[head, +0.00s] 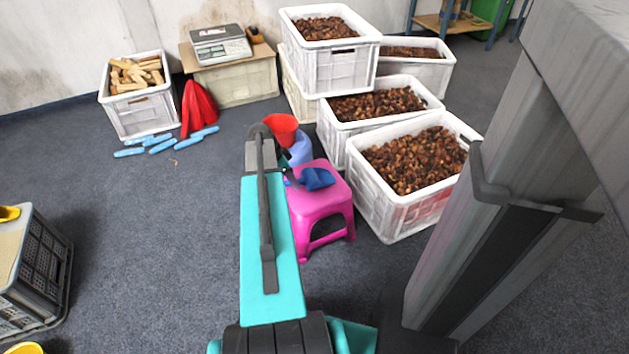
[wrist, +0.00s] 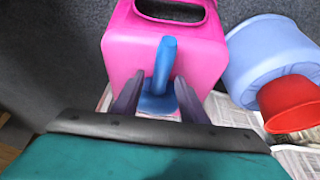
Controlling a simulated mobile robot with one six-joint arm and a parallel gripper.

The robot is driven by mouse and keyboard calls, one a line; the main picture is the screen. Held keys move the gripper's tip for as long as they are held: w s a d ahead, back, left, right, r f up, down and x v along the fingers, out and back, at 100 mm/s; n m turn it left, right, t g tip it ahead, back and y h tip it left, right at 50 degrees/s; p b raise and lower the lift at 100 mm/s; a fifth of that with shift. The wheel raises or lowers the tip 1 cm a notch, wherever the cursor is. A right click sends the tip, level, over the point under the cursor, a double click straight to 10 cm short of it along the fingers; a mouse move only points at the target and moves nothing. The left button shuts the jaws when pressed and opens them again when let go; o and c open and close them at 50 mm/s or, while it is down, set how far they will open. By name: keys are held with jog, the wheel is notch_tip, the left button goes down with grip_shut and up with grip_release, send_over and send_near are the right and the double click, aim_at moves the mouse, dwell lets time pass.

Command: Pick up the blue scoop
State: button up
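The blue scoop (head: 318,179) lies on the pink stool (head: 325,205). In the wrist view the scoop (wrist: 164,66) has its handle pointing up the picture, over the seat of the stool (wrist: 125,45). My gripper (wrist: 159,78) is open, with one finger on each side of the scoop in the picture. I cannot tell whether the fingers touch it or are still above it. Part of the scoop's bowl is hidden behind the gripper. In the head view my gripper (head: 290,178) is at the stool's left edge, partly hidden by my arm.
A red container (head: 281,128) and a light-blue tub (head: 300,149) stand just behind the stool. White crates of chestnuts (head: 388,197) stand to the right and behind. A scale (head: 220,45), a crate of wood (head: 138,112) and blue objects (head: 162,146) are farther left.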

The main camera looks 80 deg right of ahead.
jog(key=shift+b+x, duration=0.45)
jog(key=shift+x, duration=1.15)
jog(key=shift+r, duration=0.1)
grip_shut()
